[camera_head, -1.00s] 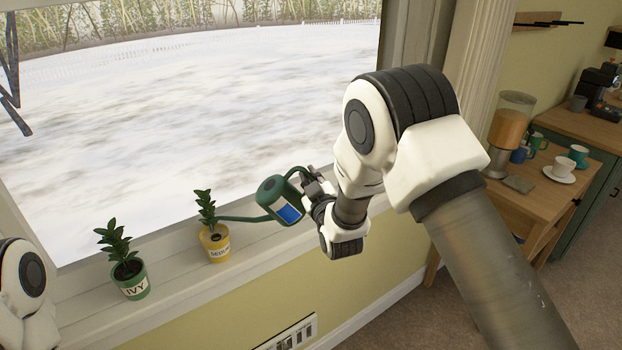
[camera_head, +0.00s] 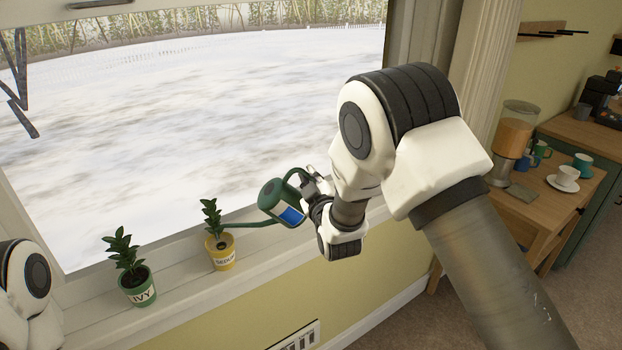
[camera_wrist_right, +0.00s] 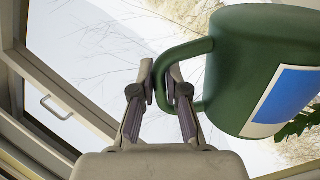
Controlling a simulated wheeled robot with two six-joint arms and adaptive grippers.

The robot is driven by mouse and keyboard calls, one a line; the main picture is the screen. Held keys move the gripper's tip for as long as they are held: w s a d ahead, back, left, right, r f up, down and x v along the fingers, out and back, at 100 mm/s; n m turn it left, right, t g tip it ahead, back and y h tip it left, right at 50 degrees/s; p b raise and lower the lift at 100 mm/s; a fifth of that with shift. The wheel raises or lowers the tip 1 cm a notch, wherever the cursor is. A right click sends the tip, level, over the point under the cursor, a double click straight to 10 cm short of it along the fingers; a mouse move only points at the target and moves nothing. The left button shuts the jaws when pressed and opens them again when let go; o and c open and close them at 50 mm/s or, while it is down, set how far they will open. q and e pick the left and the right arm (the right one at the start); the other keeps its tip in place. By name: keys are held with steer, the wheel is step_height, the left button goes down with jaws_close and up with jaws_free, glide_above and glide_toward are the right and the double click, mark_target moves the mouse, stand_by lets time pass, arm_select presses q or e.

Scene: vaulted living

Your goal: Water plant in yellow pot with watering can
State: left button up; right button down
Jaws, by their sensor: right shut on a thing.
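The green watering can (camera_head: 272,196) with a blue and white label is held up above the window sill by my right gripper (camera_head: 312,184). In the right wrist view, the can's body (camera_wrist_right: 245,65) fills the right side, and my right gripper (camera_wrist_right: 162,85) is shut on its green handle. The can's spout (camera_head: 245,225) points left and ends beside the plant (camera_head: 211,216) in the yellow pot (camera_head: 222,254). I cannot tell whether water flows. My left gripper is out of view; part of my left arm shows at the left edge.
A green pot (camera_head: 138,287) labelled IVY, with a leafy plant, stands left of the yellow pot on the white sill (camera_head: 185,272). The window glass is close behind. A wooden table (camera_head: 553,216) with cups and a dispenser stands at the right.

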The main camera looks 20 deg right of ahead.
steer(key=shift+a+r+n+p, duration=0.35)
steer(key=shift+r+p, duration=0.05)
steer(key=shift+r, duration=0.35)
steer(key=shift+a+r+n+p, duration=0.35)
steer(key=shift+r, duration=0.35)
steer(key=d+f+m+b, duration=0.6)
steer(key=d+f+m, duration=0.2)
steer(key=f+m, duration=0.2)
step_height(320, 180, down, 2)
steer(key=shift+f, duration=0.15)
stand_by(0.6)
